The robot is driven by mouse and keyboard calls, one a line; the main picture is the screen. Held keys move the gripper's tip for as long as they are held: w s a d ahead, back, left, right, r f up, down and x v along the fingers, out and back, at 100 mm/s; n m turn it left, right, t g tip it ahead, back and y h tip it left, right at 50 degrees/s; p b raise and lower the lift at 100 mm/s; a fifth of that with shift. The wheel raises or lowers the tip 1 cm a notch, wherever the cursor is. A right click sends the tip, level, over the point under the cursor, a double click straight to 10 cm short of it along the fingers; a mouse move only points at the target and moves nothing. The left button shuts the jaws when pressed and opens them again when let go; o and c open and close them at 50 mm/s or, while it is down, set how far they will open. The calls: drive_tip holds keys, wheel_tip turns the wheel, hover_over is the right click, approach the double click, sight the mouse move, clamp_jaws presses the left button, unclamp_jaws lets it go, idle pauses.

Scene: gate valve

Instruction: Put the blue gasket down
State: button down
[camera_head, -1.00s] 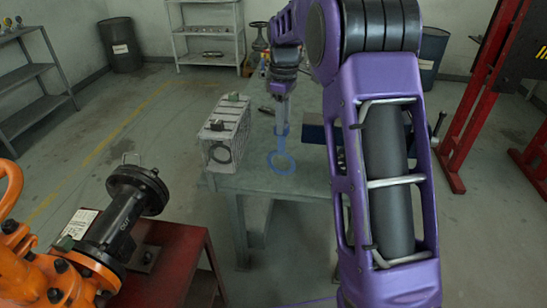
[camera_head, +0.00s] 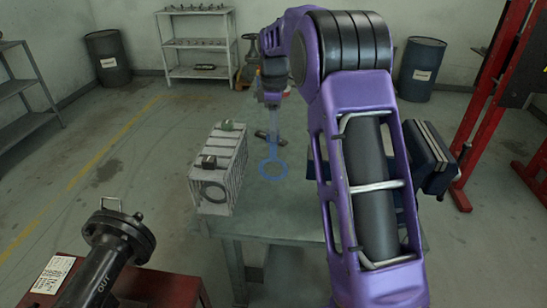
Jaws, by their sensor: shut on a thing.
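The blue gasket (camera_head: 273,178) is a flat ring with a narrow tab on top. It hangs upright below my gripper (camera_head: 272,106), which is shut on it. The gasket shows over the grey-green workbench (camera_head: 275,223), to the right of the ribbed box. I cannot tell from this view whether its lower edge touches the bench top. My gripper's fingertips are small and hard to make out.
A ribbed grey box (camera_head: 222,172) with a dark ring on its front stands on the bench's left. A dark blue vise (camera_head: 428,158) is at the bench's right. A black pipe (camera_head: 100,262) lies front left. Bare bench top shows in front of the gasket.

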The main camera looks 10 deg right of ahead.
sight(274, 157)
drive_tip(key=shift+f, duration=2.9)
drive_tip(key=shift+f+b, duration=0.15)
drive_tip(key=shift+b, duration=0.15)
drive_tip(key=c, duration=0.5)
unclamp_jaws()
drive_tip(key=shift+c, duration=0.2)
wheel_tip(274, 157, up, 12)
drive_tip(key=shift+r+p, duration=0.2)
drive_tip(key=shift+p, duration=0.5)
